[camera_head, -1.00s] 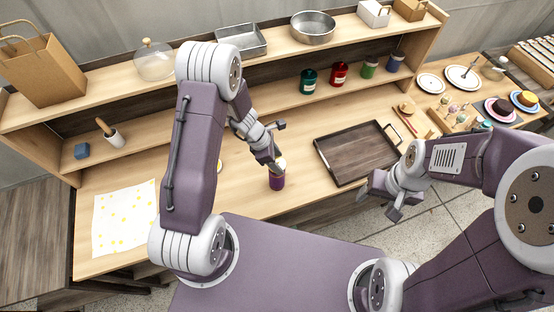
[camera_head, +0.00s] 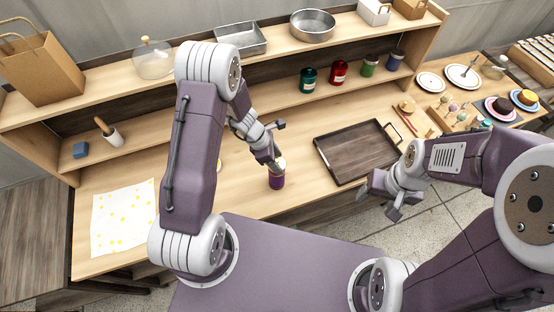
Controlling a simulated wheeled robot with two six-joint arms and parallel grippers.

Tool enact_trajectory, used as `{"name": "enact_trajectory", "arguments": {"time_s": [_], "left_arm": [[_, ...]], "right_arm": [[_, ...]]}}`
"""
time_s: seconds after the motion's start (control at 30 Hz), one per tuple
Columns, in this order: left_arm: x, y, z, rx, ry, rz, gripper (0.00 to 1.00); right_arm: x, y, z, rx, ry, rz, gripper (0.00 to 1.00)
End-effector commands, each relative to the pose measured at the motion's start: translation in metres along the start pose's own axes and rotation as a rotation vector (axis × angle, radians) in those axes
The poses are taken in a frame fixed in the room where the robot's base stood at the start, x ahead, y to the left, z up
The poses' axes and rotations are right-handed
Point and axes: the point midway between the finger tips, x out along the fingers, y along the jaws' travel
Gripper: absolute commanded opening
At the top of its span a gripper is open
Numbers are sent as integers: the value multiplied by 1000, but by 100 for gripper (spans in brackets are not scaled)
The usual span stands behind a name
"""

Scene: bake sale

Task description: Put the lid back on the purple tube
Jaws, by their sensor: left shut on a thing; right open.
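The purple tube (camera_head: 277,182) stands upright on the wooden counter, left of the tray. My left gripper (camera_head: 274,163) is directly over its top, pointing down. It is shut on a small pale lid (camera_head: 281,162), which shows at the tube's mouth. The fingers hide part of the lid, and I cannot tell whether it is seated on the rim or just above it. My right gripper (camera_head: 378,196) is open and empty, in front of the counter's front edge, below the tray.
A dark wooden tray (camera_head: 335,166) lies right of the tube. A yellow-dotted white cloth (camera_head: 122,215) lies at the left. The counter between cloth and tube is mostly clear.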

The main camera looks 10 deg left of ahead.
Motion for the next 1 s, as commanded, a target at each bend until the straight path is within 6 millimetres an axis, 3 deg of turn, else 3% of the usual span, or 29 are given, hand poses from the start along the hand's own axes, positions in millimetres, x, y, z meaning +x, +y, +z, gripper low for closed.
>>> {"name": "enact_trajectory", "arguments": {"time_s": [1.0], "left_arm": [[2, 0, -2, 0, 0, 0, 13]], "right_arm": [[5, 0, 0, 0, 0, 0, 67]]}}
